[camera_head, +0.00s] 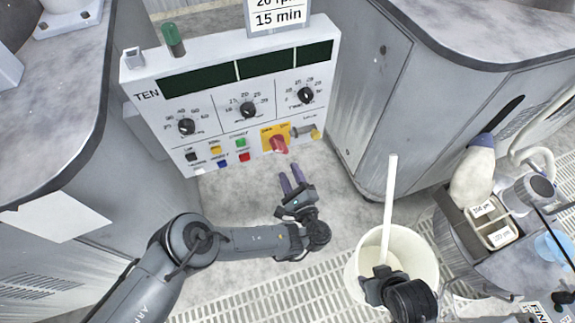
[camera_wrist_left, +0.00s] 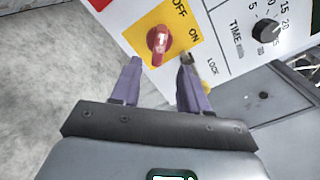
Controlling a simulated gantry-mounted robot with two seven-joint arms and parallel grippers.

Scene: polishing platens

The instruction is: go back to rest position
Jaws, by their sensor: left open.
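My left gripper (camera_head: 291,179) is open and empty, in front of the lower edge of the white control panel (camera_head: 225,75). Its two purple fingers stand apart in the left wrist view (camera_wrist_left: 161,64). The red switch knob (camera_head: 279,144) on the yellow OFF/ON plate lies just beyond the fingertips, and it shows between and above them in the wrist view (camera_wrist_left: 159,41). I see no contact with it. My right gripper (camera_head: 381,285) is a dark shape at the bottom, in front of the white bucket (camera_head: 431,255); its fingers cannot be made out clearly.
A white stick (camera_head: 390,205) stands up from the bucket. A grey cabinet (camera_head: 360,110) is behind it at right. A cart (camera_head: 515,260) with a bottle (camera_head: 474,170) and small containers is at far right. A grey counter (camera_head: 60,90) is at left. Bare floor lies below the panel.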

